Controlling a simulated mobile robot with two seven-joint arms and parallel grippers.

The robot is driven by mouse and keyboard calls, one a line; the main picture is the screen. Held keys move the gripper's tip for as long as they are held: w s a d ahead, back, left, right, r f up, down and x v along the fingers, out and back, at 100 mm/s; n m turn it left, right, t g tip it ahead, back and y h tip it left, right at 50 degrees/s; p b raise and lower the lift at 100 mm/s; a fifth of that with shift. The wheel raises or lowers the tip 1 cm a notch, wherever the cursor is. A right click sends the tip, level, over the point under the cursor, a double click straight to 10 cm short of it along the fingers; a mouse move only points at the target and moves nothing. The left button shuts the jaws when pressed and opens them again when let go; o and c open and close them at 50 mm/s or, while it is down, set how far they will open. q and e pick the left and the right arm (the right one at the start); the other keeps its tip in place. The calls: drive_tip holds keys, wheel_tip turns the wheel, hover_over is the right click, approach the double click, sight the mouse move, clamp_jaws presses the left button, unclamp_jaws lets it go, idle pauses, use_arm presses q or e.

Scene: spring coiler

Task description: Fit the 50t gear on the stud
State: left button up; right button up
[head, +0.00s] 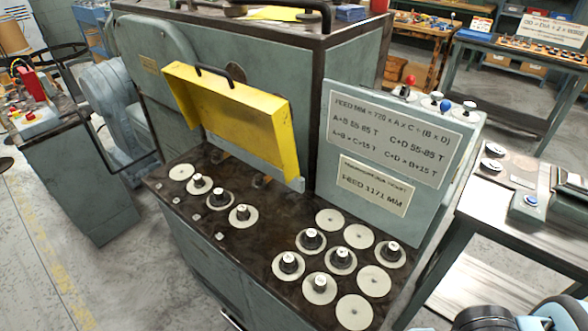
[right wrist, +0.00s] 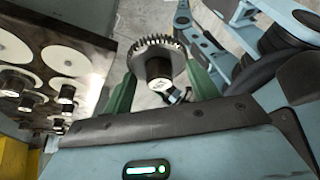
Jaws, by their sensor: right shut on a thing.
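In the right wrist view, my right gripper (right wrist: 160,78) is shut on a toothed grey gear (right wrist: 140,52) with a black hub (right wrist: 158,70). Its green fingers lie on either side of the hub. The gear's tooth count cannot be read. It is held clear of the bench, over the floor beside it. In the head view, a raised yellow guard (head: 235,118) is on the machine front, with small parts partly hidden below it. I cannot tell which part is the stud. My left gripper is not in view.
A panel (head: 440,118) with feed labels (head: 372,186) and coloured knobs stands behind. A side table (head: 500,215) is at right, with floor between.

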drive_tip(key=shift+w, duration=0.1)
idle(0.4)
